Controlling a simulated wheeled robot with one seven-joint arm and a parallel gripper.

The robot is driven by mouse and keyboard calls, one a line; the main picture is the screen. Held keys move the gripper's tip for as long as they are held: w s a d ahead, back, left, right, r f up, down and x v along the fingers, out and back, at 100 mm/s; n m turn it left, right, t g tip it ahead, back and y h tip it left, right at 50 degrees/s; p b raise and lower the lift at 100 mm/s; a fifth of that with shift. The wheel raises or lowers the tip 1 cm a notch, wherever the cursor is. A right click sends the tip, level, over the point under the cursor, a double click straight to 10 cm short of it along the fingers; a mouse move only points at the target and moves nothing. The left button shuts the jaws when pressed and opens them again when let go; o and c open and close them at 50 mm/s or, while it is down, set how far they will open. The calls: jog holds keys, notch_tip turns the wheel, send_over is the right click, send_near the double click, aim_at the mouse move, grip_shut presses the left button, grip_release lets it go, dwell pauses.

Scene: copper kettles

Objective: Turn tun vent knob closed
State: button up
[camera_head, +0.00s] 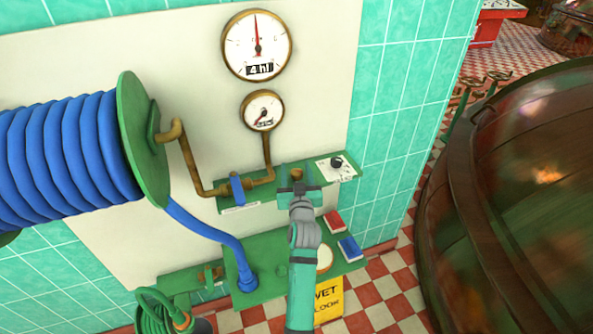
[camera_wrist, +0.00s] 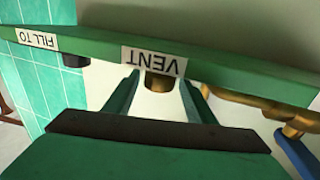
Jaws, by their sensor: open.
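The brass vent knob (camera_head: 297,173) stands on the green upper shelf in the head view, just beyond my gripper. In the wrist view, which looks upside down, a brass part (camera_wrist: 158,82) shows below the white VENT label (camera_wrist: 154,62), and the shelf edge hides the rest of it. My gripper (camera_head: 299,188) is at the shelf's front edge. Its two green fingers (camera_wrist: 158,100) are spread, one on each side of the brass part in the wrist view. I cannot tell whether they touch it. The knob's turn position is unclear.
A black dial (camera_head: 337,162) sits on a white plate to the right. A blue-handled valve (camera_head: 237,188) and brass pipe are to the left. Red (camera_head: 333,221) and blue (camera_head: 350,248) blocks lie on the lower shelf. A hose reel (camera_head: 145,140) is at left, a large copper vessel (camera_head: 520,190) at right.

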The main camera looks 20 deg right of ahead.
jog(key=shift+s+d, duration=0.15)
jog(key=shift+d, duration=0.15)
jog(key=c, duration=1)
jog(key=shift+c, duration=0.2)
